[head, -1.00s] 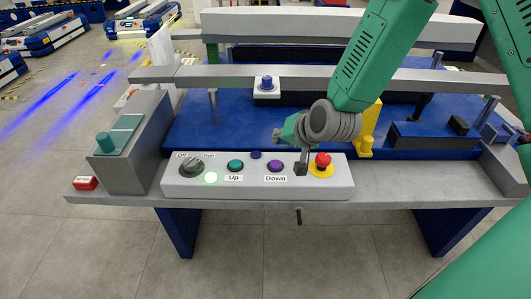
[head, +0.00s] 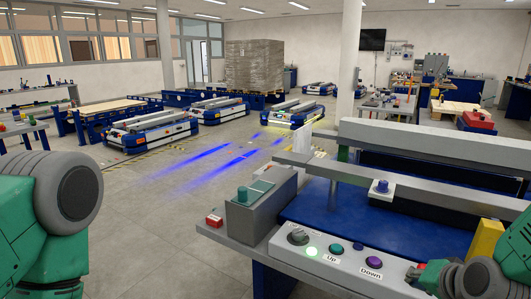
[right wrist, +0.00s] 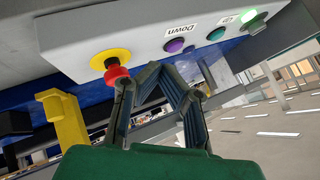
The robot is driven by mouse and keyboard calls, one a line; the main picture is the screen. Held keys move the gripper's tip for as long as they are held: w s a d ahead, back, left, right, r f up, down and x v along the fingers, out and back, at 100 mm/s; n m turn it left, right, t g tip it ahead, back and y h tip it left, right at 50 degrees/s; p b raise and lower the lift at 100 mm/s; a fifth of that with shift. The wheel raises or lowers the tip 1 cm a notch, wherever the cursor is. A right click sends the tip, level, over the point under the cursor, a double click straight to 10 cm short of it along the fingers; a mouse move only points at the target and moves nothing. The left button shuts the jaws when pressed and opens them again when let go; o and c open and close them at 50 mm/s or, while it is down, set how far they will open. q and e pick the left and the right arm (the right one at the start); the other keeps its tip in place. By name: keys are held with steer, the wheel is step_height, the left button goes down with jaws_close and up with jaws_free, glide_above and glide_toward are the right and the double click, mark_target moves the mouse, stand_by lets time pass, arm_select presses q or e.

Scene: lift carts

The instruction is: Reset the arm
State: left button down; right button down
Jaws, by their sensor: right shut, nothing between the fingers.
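My right gripper (head: 414,273) is at the lower right of the head view, at the right part of the control panel (head: 337,273). In the right wrist view its fingertips (right wrist: 158,68) meet and hold nothing. The panel has a selector knob (head: 298,236), a lit green light (head: 312,251), a teal Up button (head: 336,248) and a purple Down button (head: 374,263). The red emergency button (right wrist: 116,74) on its yellow base is near the fingers in the right wrist view. My left arm shows at the left edge; its gripper is out of view.
A yellow bracket (right wrist: 63,120) is near the right gripper. Low blue carts (head: 150,133) and a stack of boxes (head: 254,66) stand farther back. The floor between is open.

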steer(key=s+a+f+n+g, duration=0.1)
steer(key=s+f+n+g, duration=0.2)
steer(key=s+f, duration=0.3)
steer(key=s+a+f+n+g, duration=0.2)
steer(key=s+f, duration=0.5)
steer(key=s, duration=0.7)
steer(key=s+a+f+n+g, duration=0.1)
steer(key=s+f+n+g, duration=0.2)
steer(key=s+f, duration=0.3)
steer(key=s, duration=0.4)
steer(key=shift+s+a+f+n+g+h, duration=0.15)
steer(key=shift+s+f+n+g+h, duration=0.15)
steer(key=shift+n, duration=0.1)
steer(key=shift+w, duration=0.2)
stand_by(4.4)
